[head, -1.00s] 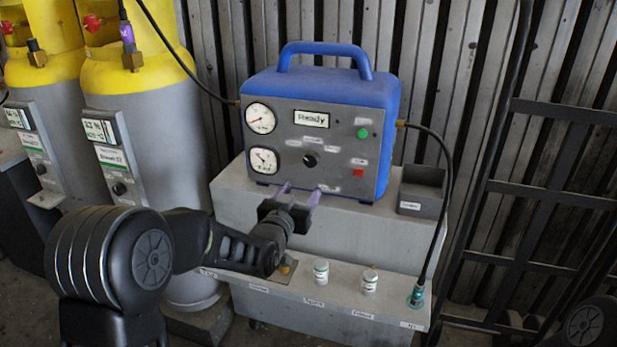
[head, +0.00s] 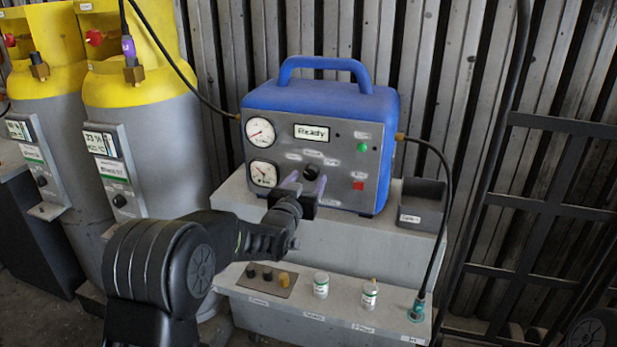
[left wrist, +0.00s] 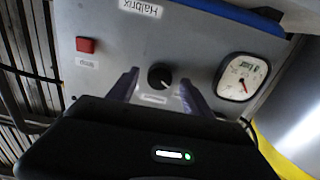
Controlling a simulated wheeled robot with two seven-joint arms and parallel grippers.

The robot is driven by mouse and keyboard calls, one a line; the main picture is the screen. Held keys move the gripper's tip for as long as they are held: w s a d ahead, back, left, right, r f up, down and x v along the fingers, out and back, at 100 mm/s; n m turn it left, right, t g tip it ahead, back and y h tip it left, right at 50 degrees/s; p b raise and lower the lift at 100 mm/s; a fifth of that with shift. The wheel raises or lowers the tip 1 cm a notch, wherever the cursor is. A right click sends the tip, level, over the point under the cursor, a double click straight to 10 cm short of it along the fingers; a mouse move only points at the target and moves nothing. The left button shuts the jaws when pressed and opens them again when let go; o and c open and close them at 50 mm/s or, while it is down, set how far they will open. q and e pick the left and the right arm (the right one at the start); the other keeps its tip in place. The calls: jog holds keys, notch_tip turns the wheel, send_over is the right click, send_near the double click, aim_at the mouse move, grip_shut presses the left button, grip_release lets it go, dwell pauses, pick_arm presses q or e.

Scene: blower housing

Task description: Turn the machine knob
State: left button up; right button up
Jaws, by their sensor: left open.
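The blue machine (head: 385,110) stands on a grey stepped bench, its grey front panel facing me, its display reading "Ready". The black machine knob (head: 311,172) sits low in the middle of that panel; it also shows in the left wrist view (left wrist: 159,76). My left gripper (head: 306,184) is open in front of the panel, just below the knob in the head view. In the left wrist view its fingers (left wrist: 157,88) stand on either side of the knob with gaps, not touching it. My right gripper is not in view.
A red button (head: 358,186) and a green button (head: 362,147) are right of the knob; two gauges are on the left. White jars (head: 320,285) stand on the lower shelf. Yellow-topped cylinders (head: 150,150) stand left. A dark box (head: 422,204) sits right of the machine.

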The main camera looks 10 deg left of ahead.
pick_arm(q)
jog(key=shift+w, duration=0.7)
grip_shut()
